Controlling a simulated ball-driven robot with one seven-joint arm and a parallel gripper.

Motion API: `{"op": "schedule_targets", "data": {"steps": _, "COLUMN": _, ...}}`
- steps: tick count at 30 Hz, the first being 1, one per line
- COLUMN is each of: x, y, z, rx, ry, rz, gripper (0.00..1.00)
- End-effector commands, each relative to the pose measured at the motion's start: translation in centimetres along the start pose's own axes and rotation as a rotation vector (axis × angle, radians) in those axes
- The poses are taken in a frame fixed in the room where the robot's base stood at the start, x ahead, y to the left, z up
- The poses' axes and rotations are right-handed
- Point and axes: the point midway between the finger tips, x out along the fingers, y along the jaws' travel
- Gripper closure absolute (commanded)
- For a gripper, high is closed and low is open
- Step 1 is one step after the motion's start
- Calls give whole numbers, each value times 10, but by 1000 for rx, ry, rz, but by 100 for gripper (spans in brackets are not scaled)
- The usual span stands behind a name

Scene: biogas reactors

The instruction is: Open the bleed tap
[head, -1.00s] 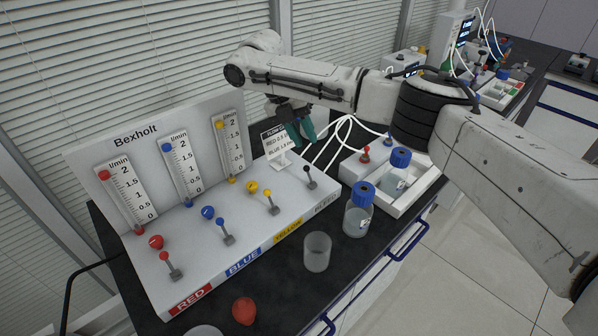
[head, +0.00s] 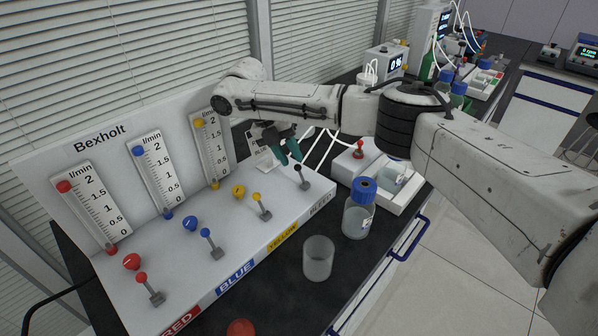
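The bleed tap (head: 301,178) is a small black-knobbed lever on a grey base at the right end of the white Bexholt panel, above the BLEED label (head: 321,205). My gripper (head: 289,157), with teal fingers, hangs just behind and to the left of the black knob, seemingly apart from it. Its fingers look spread and nothing shows between them. The fingers partly overlap in this view, so the exact gap is hard to judge.
Yellow (head: 261,206), blue (head: 211,243) and red (head: 149,289) levers stand left along the panel. A card stand (head: 262,160) is behind my gripper. A blue-capped bottle (head: 358,211) and an empty beaker (head: 318,259) stand in front. A white tray (head: 398,193) is right.

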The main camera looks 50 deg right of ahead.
Motion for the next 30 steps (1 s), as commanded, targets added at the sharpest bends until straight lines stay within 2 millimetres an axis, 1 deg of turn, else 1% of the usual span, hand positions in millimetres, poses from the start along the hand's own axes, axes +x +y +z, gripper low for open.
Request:
{"op": "schedule_targets", "data": {"steps": 1, "x": 10, "y": -2, "z": 0, "rx": 1, "ry": 2, "rz": -1, "gripper": 70}}
{"op": "schedule_targets", "data": {"steps": 6, "x": 39, "y": -1, "z": 0, "rx": 1, "ry": 2, "rz": -1, "gripper": 70}}
{"op": "schedule_targets", "data": {"steps": 12, "x": 60, "y": 0, "z": 0, "rx": 1, "ry": 1, "rz": 1, "gripper": 70}}
{"op": "schedule_targets", "data": {"steps": 17, "x": 66, "y": 0, "z": 0, "rx": 1, "ry": 1, "rz": 0, "gripper": 70}}
{"op": "schedule_targets", "data": {"steps": 24, "x": 67, "y": 0, "z": 0, "rx": 1, "ry": 1, "rz": 0, "gripper": 71}}
{"op": "schedule_targets", "data": {"steps": 30, "x": 66, "y": 0, "z": 0, "rx": 1, "ry": 0, "rz": 1, "gripper": 91}}
